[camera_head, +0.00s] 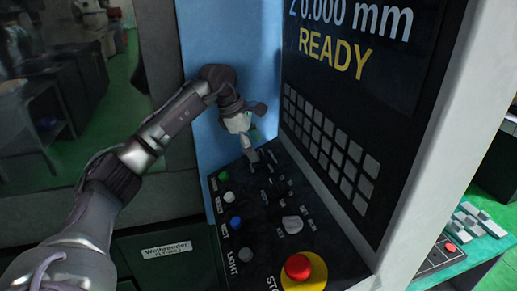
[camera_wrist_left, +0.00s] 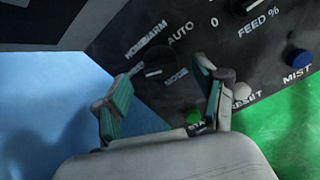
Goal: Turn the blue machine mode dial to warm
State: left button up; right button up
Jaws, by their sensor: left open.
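The mode dial (camera_wrist_left: 154,71) is a dark round knob with a pale pointer mark on the black panel of the blue machine. In the left wrist view its labels include AUTO and what looks like WARM; I cannot tell exactly where the pointer is set. My left gripper (camera_head: 257,134) is open and empty over the far end of the panel. In the left wrist view its two teal-padded fingers (camera_wrist_left: 165,80) stand on either side of the dial's direction, apparently short of it. In the head view the gripper hides the dial or crowds it. My right gripper is not in view.
A green button (camera_wrist_left: 194,117) is close to the right finger. A blue button (camera_head: 235,222), a pale knob (camera_head: 292,223) and a red emergency stop (camera_head: 298,266) sit nearer on the panel. The screen (camera_head: 350,40) and keypad (camera_head: 325,145) rise on the right.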

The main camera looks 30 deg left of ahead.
pick_arm(q)
jog(key=shift+x, duration=1.3)
jog(key=c, duration=1.1)
